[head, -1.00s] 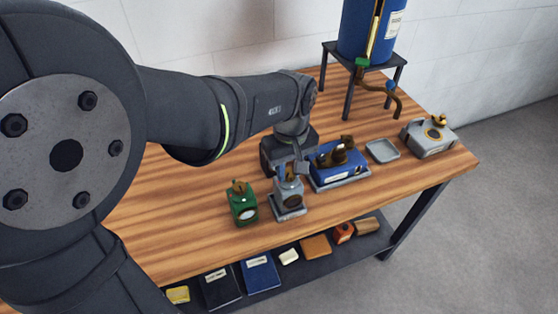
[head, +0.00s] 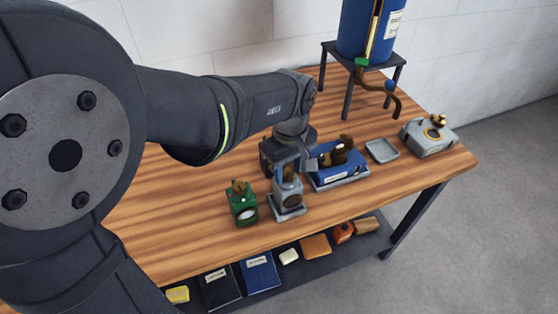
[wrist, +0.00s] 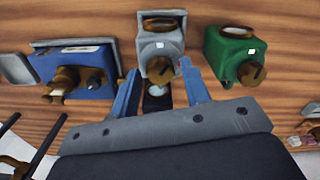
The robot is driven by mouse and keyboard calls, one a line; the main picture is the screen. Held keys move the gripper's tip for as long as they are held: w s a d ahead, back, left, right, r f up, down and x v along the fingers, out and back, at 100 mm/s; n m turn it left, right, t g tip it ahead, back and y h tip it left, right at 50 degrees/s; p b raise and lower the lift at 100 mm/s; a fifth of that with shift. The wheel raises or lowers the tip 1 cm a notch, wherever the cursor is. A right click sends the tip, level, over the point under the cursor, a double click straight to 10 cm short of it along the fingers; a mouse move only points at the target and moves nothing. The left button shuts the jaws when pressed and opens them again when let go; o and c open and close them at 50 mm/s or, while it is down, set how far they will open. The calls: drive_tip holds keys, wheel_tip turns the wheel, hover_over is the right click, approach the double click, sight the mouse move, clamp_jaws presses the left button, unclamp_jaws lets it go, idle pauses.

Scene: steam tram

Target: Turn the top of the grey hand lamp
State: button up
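The grey hand lamp (head: 291,200) stands upright on the workbench, on a grey base plate. Its brown top (wrist: 159,69) shows in the wrist view. My gripper (head: 290,174) is right above the lamp in the head view and partly hides its top. In the wrist view my gripper (wrist: 161,82) is open, with one finger on each side of the brown top. A gap shows between the top and the right finger; I cannot tell whether the left finger touches.
A green hand lamp (head: 242,203) stands close to the left of the grey one. A blue device (head: 338,169) with brown fittings is close to the right. Beyond it are a small grey tray (head: 382,150) and a grey box (head: 430,138). A blue tank (head: 369,28) stands behind.

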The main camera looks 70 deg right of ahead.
sight(288, 172)
drive_tip(key=shift+o, duration=0.3)
drive_tip(key=shift+r, duration=0.1)
wheel_tip(288, 172, up, 17)
idle(0.4)
drive_tip(key=shift+r, duration=0.1)
wheel_tip(288, 172, down, 18)
drive_tip(key=m, duration=1.2)
drive_tip(key=shift+r, duration=0.2)
drive_tip(key=shift+d, duration=0.1)
drive_tip(key=c, duration=1)
